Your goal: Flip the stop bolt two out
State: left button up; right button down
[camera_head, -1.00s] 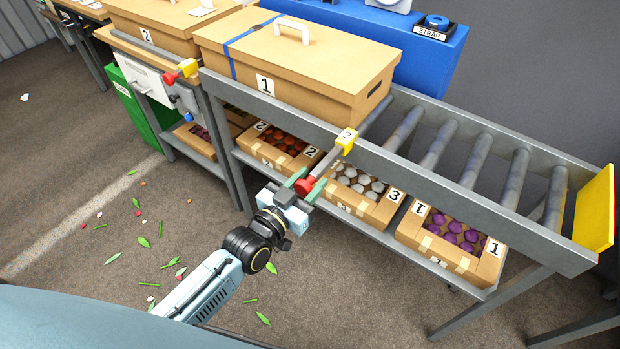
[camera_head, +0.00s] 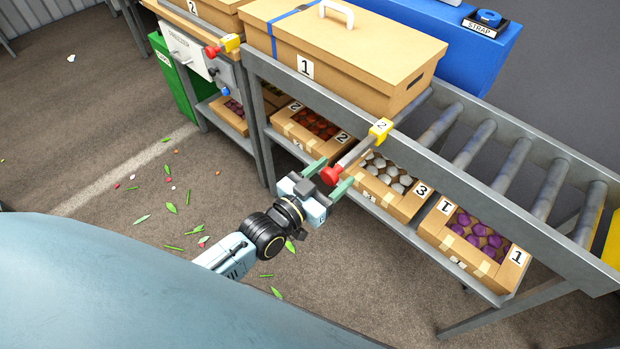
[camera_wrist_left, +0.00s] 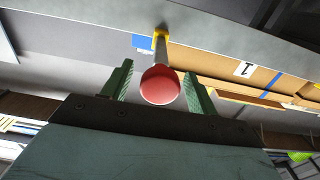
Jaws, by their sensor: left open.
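Stop bolt two is a yellow block marked 2 (camera_head: 381,129) on the roller table's front rail. A grey rod slants out from it to a round red knob (camera_head: 332,175). My left gripper (camera_head: 331,174) is open, with one green finger on each side of the knob. In the left wrist view the red knob (camera_wrist_left: 160,86) sits between the two fingers, with a visible gap on each side. My right gripper is not in view.
Carton 1 (camera_head: 340,55) with a blue strap stands on the table above the bolt. Flower boxes, including a white-flower box (camera_head: 390,175), fill the shelf below. Another red-knobbed yellow bolt (camera_head: 228,43) is at the left. The floor in front is open, with scattered leaves.

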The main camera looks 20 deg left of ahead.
pick_arm(q)
jog(key=v, duration=1.2)
jog(key=shift+s+p, duration=0.2)
jog(key=shift+p, duration=0.15)
jog(key=shift+a, duration=0.1)
jog(key=s+a+f+g+y, duration=0.1)
jog(key=s+a+f+g, duration=0.15)
jog(key=f, duration=0.65)
jog(key=s+a+f+n+g+y, duration=0.1)
jog(key=s+f+g+y, duration=0.15)
jog(key=f, duration=0.75)
jog(key=s+a+f+g+y, duration=0.1)
jog(key=s+a+f+g, duration=0.2)
jog(key=f, duration=0.6)
jog(key=s+f+g+y, duration=0.1)
jog(key=s+f+g, duration=0.3)
jog(key=s, duration=0.6)
jog(key=s+f+g, duration=0.4)
jog(key=s+f, duration=0.4)
jog(key=s, duration=0.3)
jog(key=shift+s+f+n+y, duration=0.2)
jog(key=shift+f+n+y, duration=0.1)
jog(key=shift+f+y, duration=0.1)
